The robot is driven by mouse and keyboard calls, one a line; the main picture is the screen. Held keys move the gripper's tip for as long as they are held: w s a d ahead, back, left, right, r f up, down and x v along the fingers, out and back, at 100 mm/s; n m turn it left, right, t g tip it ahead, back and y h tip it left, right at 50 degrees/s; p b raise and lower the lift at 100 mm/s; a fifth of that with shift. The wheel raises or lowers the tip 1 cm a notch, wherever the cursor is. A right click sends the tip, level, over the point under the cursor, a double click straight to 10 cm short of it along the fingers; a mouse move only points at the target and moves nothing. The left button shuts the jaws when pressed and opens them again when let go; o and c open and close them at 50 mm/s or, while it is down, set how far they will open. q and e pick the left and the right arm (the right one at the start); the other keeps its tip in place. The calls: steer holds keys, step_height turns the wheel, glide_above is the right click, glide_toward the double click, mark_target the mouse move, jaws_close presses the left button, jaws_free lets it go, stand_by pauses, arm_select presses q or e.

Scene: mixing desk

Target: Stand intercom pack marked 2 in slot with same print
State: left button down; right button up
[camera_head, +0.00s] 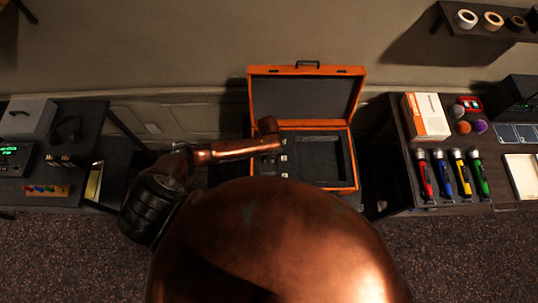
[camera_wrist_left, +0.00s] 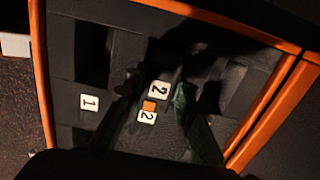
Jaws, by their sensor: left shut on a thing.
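The orange case (camera_head: 355,165) stands open in the head view, with a dark foam insert. My left arm reaches over its left part; the left gripper is hard to make out there. In the left wrist view, my left gripper (camera_wrist_left: 155,103) is shut on the dark intercom pack (camera_wrist_left: 148,117), which shows a white 2 label and an orange square between the fingers. A slot label 2 (camera_wrist_left: 160,89) lies right beside the pack's top. A label 1 (camera_wrist_left: 89,102) is further left. The pack's lower part is hidden, so I cannot tell how deep it sits. My right gripper is not in view.
A dark empty recess (camera_wrist_left: 91,54) shows near label 1. The case's raised lid (camera_head: 305,98) stands behind. A left desk holds a grey box (camera_head: 28,117) and electronics.

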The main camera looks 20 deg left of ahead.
arm_select(q)
steer(key=shift+f, duration=0.15)
steer(key=c, duration=2)
jaws_free()
steer(key=o, duration=0.5)
steer(key=shift+c, duration=0.2)
steer(key=shift+r, duration=0.25)
step_height(320, 180, up, 12)
steer(key=shift+f, duration=0.25)
